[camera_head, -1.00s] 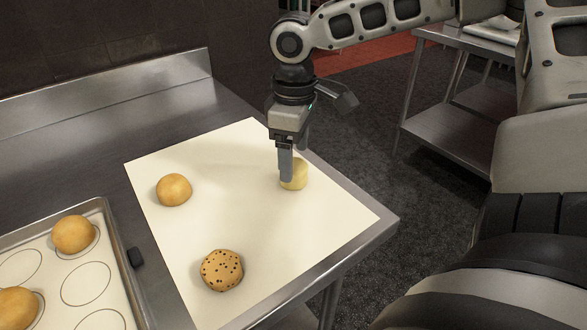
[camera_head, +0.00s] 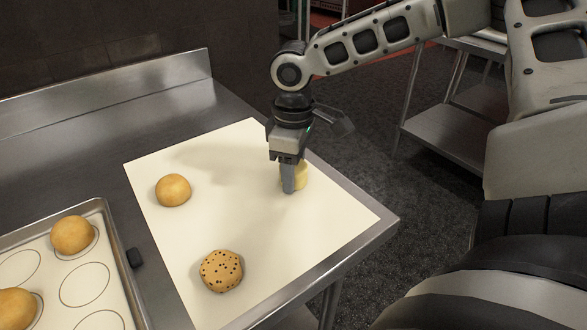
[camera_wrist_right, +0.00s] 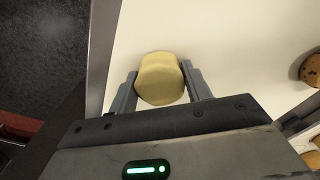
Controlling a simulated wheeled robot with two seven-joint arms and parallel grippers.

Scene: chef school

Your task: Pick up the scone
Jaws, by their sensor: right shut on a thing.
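The scone is the pale yellow round piece (camera_head: 302,174) on the white sheet (camera_head: 245,225), near the sheet's right edge. In the head view my right gripper (camera_head: 289,184) points down over it and hides most of it. In the right wrist view the scone (camera_wrist_right: 161,80) sits between the two fingers of my right gripper (camera_wrist_right: 159,88), which are shut on it. It appears still at the level of the sheet; I cannot tell any lift. My left gripper is not in view.
A golden bun (camera_head: 173,190) and a chocolate-chip piece (camera_head: 221,270) lie on the same sheet. A metal tray (camera_head: 125,270) with buns stands at the lower left. The steel table's edge (camera_head: 385,222) is close on the right. A steel side table (camera_head: 445,135) stands beyond.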

